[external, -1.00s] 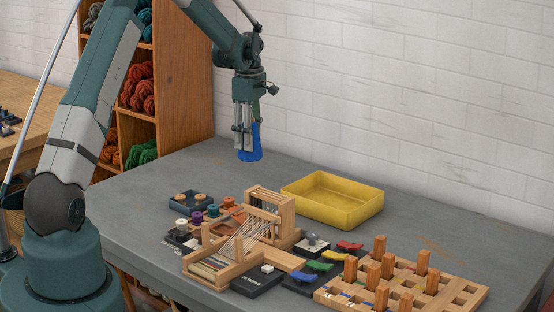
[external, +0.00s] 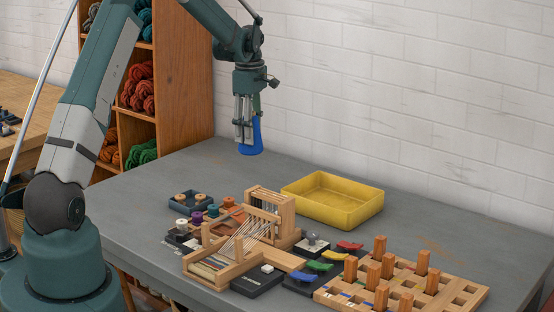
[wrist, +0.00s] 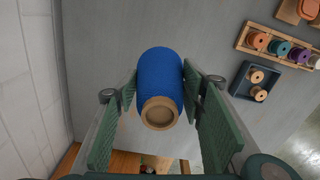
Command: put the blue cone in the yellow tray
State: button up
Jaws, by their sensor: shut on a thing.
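The blue cone (external: 251,141) is held in my gripper (external: 245,132) above the back left part of the grey table. In the wrist view the blue cone (wrist: 160,80) sits between the two green finger pads of my gripper (wrist: 158,95), with a tan round end towards the camera. The yellow tray (external: 345,213) stands on the table to the right of and below the gripper. It looks empty. My gripper is not over it.
A wooden loom (external: 235,255) stands left of the tray. A dark tray with spools (external: 190,203) is behind it. A wooden peg board (external: 400,285) is at front right. A shelf of wool skeins (external: 180,75) and a white brick wall stand behind. The table's back left is bare.

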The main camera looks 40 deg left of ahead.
jog(key=d+m+p, duration=0.2)
jog(key=d, duration=2.9)
jog(key=shift+d+r+p, duration=0.3)
jog(key=shift+d+r, duration=0.05)
jog(key=shift+d, duration=0.05)
jog(key=shift+f, duration=0.1)
notch_tip(320, 180, down, 6)
jog(key=shift+f, duration=0.15)
jog(key=shift+f, duration=1.75)
jog(key=shift+f+b, duration=0.15)
jog(key=shift+b, duration=0.25)
jog(key=o, duration=1)
jog(key=shift+c, duration=0.2)
